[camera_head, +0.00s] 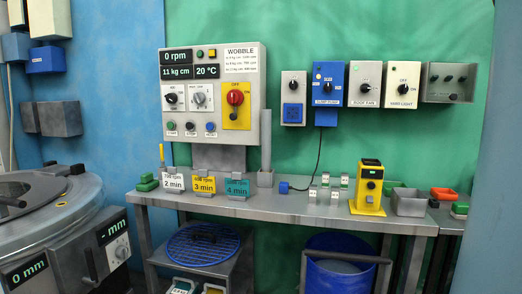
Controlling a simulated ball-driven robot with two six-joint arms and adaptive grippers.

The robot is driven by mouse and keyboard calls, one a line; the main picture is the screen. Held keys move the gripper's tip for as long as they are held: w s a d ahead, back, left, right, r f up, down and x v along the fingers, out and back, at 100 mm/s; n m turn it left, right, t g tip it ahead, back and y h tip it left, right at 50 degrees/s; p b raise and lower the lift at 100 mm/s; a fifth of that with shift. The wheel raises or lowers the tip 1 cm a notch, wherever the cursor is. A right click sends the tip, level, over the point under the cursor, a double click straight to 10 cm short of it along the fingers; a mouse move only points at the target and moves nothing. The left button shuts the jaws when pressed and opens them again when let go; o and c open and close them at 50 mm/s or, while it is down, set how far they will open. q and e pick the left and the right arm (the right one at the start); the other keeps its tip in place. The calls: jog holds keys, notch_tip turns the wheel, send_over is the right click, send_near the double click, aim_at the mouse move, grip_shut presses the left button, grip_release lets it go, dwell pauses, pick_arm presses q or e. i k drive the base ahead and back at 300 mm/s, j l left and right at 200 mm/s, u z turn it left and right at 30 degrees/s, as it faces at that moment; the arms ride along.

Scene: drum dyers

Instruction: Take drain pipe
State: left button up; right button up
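I see no thing that I can clearly name as the drain pipe. I cannot tell whether either is the drain pipe. Neither of my grippers is in view.
A metal table (290,208) bears time cards and a yellow device (369,187). The control panel (212,90) hangs above. A large drum machine (55,225) stands at left. A blue bin (340,265) and a stand with a blue grate (204,243) are below.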

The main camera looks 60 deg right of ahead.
aim_at(266, 113)
jog(key=z, duration=1.9)
jog(key=i+j, duration=0.1)
jog(key=i, duration=0.2)
jog(key=i+j+z, duration=0.15)
jog(key=i, duration=0.15)
